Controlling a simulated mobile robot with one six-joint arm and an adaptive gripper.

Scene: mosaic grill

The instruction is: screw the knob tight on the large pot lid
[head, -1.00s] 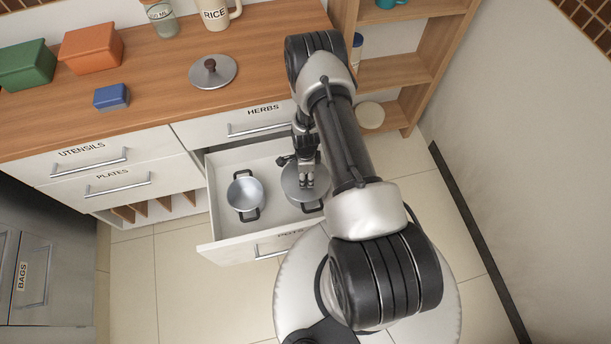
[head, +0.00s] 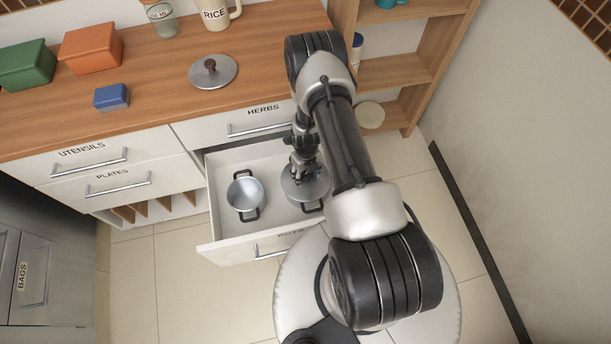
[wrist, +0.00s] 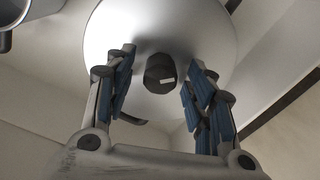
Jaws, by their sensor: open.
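The large pot with its grey metal lid (head: 303,194) sits in the right part of the open drawer. The lid fills the top of the wrist view (wrist: 205,30). Its dark knob (wrist: 160,74), with a small white mark, is at the lid's middle. My gripper (head: 303,174) points down over the lid. In the wrist view its two blue-padded fingers (wrist: 160,60) are open, one on each side of the knob, with gaps showing. In the head view my gripper hides the knob. Whether the knob is loose cannot be told.
A smaller open pot (head: 245,194) stands at left in the drawer (head: 215,210). The drawer walls surround both pots. A smaller lid with a brown knob (head: 213,71) lies on the counter, near a blue box (head: 111,97). A wooden shelf (head: 395,68) stands at right.

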